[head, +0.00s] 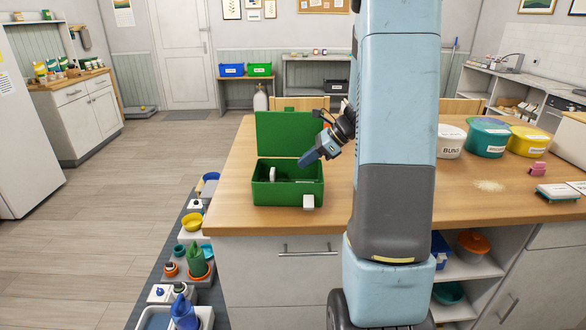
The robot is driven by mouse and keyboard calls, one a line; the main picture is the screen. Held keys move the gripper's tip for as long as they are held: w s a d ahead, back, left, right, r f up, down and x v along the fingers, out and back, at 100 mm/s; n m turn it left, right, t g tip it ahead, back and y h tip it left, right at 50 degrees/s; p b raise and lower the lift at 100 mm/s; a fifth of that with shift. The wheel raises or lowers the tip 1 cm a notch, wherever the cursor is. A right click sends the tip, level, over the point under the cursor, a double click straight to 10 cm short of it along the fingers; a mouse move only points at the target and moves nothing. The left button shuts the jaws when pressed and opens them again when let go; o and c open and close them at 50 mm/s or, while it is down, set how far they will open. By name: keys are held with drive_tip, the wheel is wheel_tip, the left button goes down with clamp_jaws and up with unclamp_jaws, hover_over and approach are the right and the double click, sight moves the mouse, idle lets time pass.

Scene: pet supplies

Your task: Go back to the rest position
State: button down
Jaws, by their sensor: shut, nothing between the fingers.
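My gripper (309,159) is above the right side of an open green box (289,193) on the wooden worktop (240,178). It points down and to the left, and its fingers are together with nothing visible between them. The green lid (283,133) stands raised behind the box. A white round item (272,174) shows inside the box at the left, and the rest of the contents are too small to tell. My arm's large blue and grey links hide the middle of the worktop.
Tubs stand on the right of the worktop: white (450,141), teal (488,138) and yellow (529,141). Pale crumbs (488,186) and a pink item (538,168) lie near them. Bowls and bottles sit on a floor mat (160,270) at the left. The wooden floor (110,190) beyond is clear.

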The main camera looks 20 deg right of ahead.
drive_tip(key=v, duration=0.5)
drive_tip(key=shift+s+d+r, duration=0.1)
drive_tip(key=shift+d+r, duration=0.15)
drive_tip(key=shift+r, duration=0.05)
drive_tip(key=s+a+r+n+h, duration=0.4)
drive_tip(key=s+a+n, duration=0.4)
drive_tip(key=s+n, duration=0.3)
drive_tip(key=s+a+r+n+t+h, duration=0.1)
drive_tip(key=s+a+r+n+h, duration=0.3)
drive_tip(key=s+a+r+n, duration=0.3)
drive_tip(key=shift+s+a+n, duration=1.05)
drive_tip(key=shift+s+n, duration=1.55)
drive_tip(key=shift+s, duration=0.4)
drive_tip(key=shift+r, duration=0.1)
